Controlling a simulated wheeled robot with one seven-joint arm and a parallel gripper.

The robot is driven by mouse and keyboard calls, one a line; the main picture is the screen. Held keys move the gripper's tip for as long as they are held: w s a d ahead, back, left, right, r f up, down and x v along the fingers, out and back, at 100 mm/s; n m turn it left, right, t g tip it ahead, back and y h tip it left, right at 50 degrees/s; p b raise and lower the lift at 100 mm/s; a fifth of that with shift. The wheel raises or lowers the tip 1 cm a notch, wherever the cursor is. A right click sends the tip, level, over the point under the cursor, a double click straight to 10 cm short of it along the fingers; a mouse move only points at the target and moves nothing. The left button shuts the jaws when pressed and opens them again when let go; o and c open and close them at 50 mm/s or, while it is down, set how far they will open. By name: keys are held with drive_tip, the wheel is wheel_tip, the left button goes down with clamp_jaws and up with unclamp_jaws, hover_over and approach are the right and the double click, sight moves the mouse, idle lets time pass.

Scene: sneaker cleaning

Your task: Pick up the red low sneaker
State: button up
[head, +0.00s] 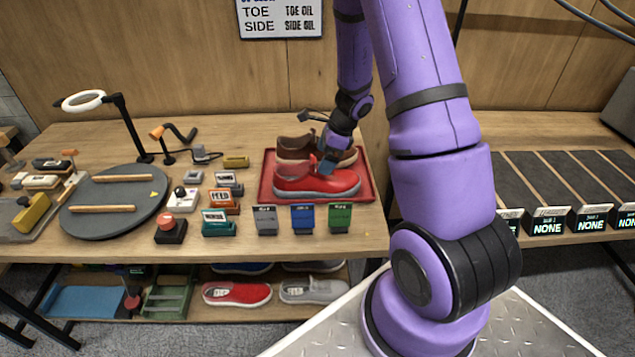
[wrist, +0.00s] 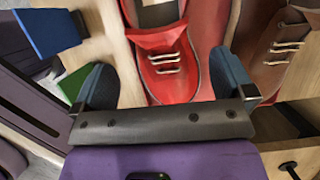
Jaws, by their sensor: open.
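The red low sneaker (head: 314,183) with a pale sole sits in the front of a red tray (head: 371,192) on the bench. A brown shoe (head: 290,149) stands right behind it in the same tray. My gripper (head: 327,163) is over the red sneaker, at its upper side. In the wrist view the red sneaker (wrist: 172,68) lies between my open fingers (wrist: 163,85), with its white laces facing up. The brown shoe (wrist: 280,50) is just beyond the right finger. Whether a finger touches the red sneaker cannot be told.
Grey, blue and green tagged blocks (head: 303,219) stand along the bench edge in front of the tray. A round dark turntable (head: 117,192) and a ring lamp (head: 85,101) are at the left. A lower shelf holds another red shoe (head: 237,294) and a grey shoe (head: 312,291).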

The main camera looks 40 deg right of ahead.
sight(316, 175)
drive_tip(key=shift+x, duration=2.85)
drive_tip(key=shift+d, duration=0.15)
drive_tip(key=c, duration=1)
